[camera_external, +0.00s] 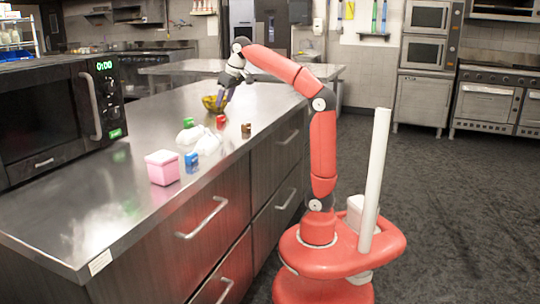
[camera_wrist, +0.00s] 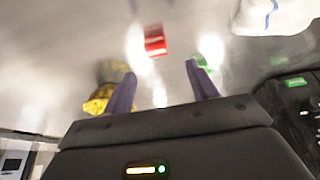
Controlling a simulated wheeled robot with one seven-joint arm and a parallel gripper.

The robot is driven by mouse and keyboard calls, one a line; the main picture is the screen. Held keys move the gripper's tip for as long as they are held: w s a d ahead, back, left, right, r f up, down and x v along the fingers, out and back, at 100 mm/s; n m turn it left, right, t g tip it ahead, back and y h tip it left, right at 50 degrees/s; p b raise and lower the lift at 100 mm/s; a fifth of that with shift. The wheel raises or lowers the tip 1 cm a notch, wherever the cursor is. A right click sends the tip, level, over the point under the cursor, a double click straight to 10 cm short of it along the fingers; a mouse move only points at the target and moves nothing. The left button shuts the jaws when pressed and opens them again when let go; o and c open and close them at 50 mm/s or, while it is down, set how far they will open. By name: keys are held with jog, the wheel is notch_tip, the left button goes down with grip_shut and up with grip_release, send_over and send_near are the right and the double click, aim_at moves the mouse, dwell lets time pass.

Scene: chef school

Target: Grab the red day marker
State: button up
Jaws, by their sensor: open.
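The red day marker (camera_external: 220,120) is a small red block on the metal counter. In the wrist view the red day marker (camera_wrist: 155,40) lies beyond the fingertips, roughly in line with the gap between them. My gripper (camera_external: 222,101) points down over the counter near a yellow bowl (camera_external: 212,104), farther along the counter than the marker. In the wrist view my gripper (camera_wrist: 159,78) has its two dark fingers spread apart with nothing held between them. The marker is apart from the fingers.
A green block (camera_external: 191,131), white crumpled-looking items (camera_external: 208,143), a blue block (camera_external: 191,162), a brown block (camera_external: 246,128) and a pink box (camera_external: 162,169) stand nearer along the counter. A microwave (camera_external: 45,115) stands at left. The bowl (camera_wrist: 97,99) is beside the left finger in the wrist view.

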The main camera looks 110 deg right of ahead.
aim_at(221, 116)
jog(key=x, duration=0.2)
jog(key=b+x, duration=0.1)
jog(key=x, duration=0.1)
jog(key=s+x, duration=0.1)
jog(key=x, duration=0.2)
jog(key=shift+w+a+f, duration=0.1)
jog(key=shift+a+f, duration=0.05)
jog(key=shift+f, duration=0.15)
jog(key=c, duration=1.1)
jog(key=shift+o, duration=0.2)
